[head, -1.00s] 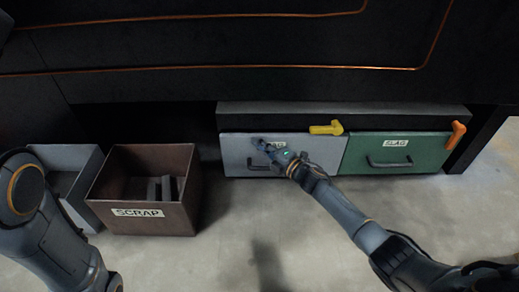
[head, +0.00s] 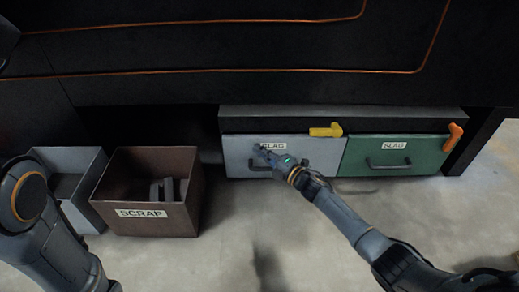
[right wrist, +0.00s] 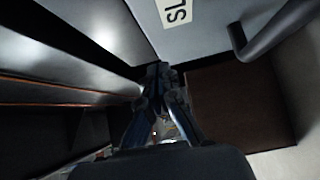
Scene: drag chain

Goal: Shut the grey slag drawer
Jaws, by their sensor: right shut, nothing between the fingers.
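The grey slag drawer (head: 238,165) sits under the dark machine, left of a green drawer. Its front looks about level with the green one; I cannot tell whether a small gap remains. Its label and dark bar handle are partly hidden by my right gripper (head: 265,153), which is shut and empty in front of the drawer's left half. In the right wrist view, the closed fingers (right wrist: 160,75) lie near an edge of the grey front (right wrist: 205,35), beside the handle (right wrist: 265,35); contact is unclear. My left arm shows at the left, its gripper out of view.
A yellow latch (head: 327,131) lies level above the grey drawer's right end. An orange latch (head: 454,136) stands tilted at the right of the green drawer (head: 428,157). A brown SCRAP box (head: 180,222) and a grey bin (head: 78,213) stand left. Floor in front is clear.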

